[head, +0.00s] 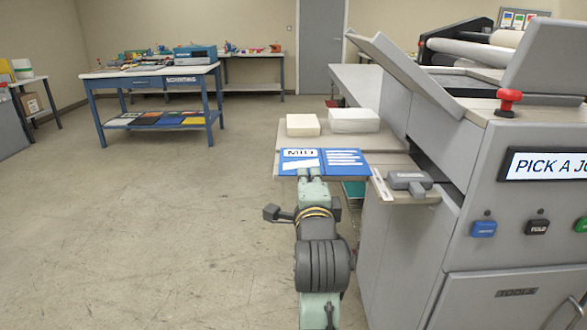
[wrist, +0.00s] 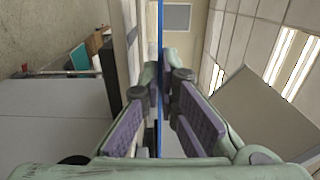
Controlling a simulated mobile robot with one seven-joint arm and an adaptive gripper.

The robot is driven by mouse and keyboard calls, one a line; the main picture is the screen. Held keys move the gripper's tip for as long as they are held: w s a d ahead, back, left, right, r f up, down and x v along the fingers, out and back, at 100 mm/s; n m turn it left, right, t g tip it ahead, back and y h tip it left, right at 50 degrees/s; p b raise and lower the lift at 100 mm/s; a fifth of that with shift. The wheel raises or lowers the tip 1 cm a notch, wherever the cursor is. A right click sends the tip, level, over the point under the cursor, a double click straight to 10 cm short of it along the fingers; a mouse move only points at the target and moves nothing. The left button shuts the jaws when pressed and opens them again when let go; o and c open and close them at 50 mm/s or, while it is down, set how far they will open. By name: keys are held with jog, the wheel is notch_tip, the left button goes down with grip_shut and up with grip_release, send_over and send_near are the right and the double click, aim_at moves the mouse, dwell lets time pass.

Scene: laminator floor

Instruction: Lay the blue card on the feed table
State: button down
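The blue card (head: 345,163) with white print lies roughly flat over the near edge of the feed table (head: 291,138) in the head view. My gripper (head: 311,174) grips it by its near edge, left of the card's middle. In the wrist view the card (wrist: 160,50) shows edge-on as a thin blue line between the two fingers (wrist: 160,85), which are closed on it. Whether the card's underside touches the table cannot be told. My gripper hides part of the card's near edge.
Two pale stacks, one cream (head: 302,125) and one white (head: 354,120), stand on the feed table's far part. A grey handled block (head: 410,181) sits to the right of the card. The machine (head: 480,225) with a red knob (head: 508,100) stands close on the right. Open floor lies left.

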aim_at(294, 165)
jog(key=w+a, duration=0.1)
jog(key=w, duration=0.1)
jog(key=w+a, duration=0.1)
jog(key=w+a+p, duration=0.1)
jog(key=w, duration=0.1)
jog(key=shift+w+f, duration=0.35)
jog(key=shift+w+a+f, duration=0.1)
jog(key=shift+w+f, duration=0.05)
jog(key=shift+f, duration=0.05)
jog(key=shift+f+p, duration=0.3)
jog(key=shift+f, duration=1.3)
jog(key=shift+f, duration=0.2)
jog(key=c, duration=1.8)
grip_release()
jog(key=shift+r, duration=0.1)
